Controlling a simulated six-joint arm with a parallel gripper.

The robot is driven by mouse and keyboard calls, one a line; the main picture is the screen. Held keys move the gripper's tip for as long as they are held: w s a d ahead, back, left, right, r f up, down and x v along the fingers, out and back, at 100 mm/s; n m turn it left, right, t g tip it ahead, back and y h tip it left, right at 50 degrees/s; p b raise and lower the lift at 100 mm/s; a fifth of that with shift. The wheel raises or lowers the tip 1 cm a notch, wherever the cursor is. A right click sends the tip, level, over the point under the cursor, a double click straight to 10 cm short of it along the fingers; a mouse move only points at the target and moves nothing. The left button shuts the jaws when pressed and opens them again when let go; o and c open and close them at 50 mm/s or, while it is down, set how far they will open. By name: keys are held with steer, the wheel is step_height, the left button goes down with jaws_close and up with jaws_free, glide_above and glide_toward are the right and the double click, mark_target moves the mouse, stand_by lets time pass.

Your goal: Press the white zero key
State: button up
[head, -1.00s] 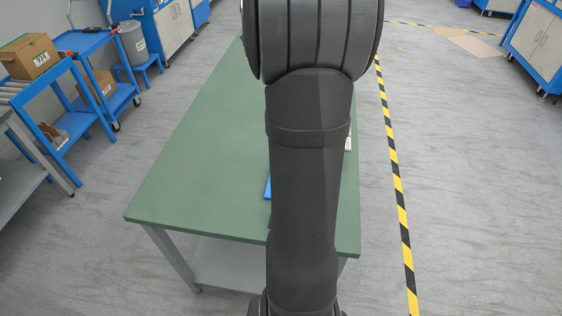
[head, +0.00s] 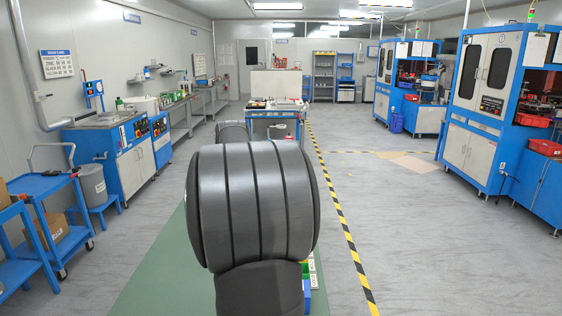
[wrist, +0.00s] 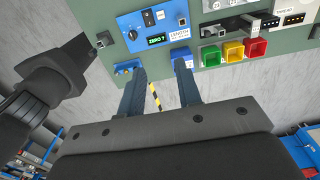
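A blue instrument (wrist: 143,32) lies on the green table at the top of the wrist view. It has a dark round knob (wrist: 133,35), a dark display (wrist: 157,41) with green text that seems to read "ZERO T", and small pale parts near its upper edge. Which of these is the white zero key I cannot tell at this size. My gripper (wrist: 160,68) is open and empty. Its two dark fingers are apart and point towards the table edge, just below the instrument in the picture. In the head view my arm hides the gripper and most of the instrument area.
Green, yellow and red bins (wrist: 233,52) stand right of the instrument, with grey fixtures behind them. A small blue block (wrist: 181,55) is by the right fingertip. The green table (head: 160,262) is bare at left in the head view. Yellow-black tape (head: 345,232) marks the floor.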

jaws_close()
stand_by(1.2)
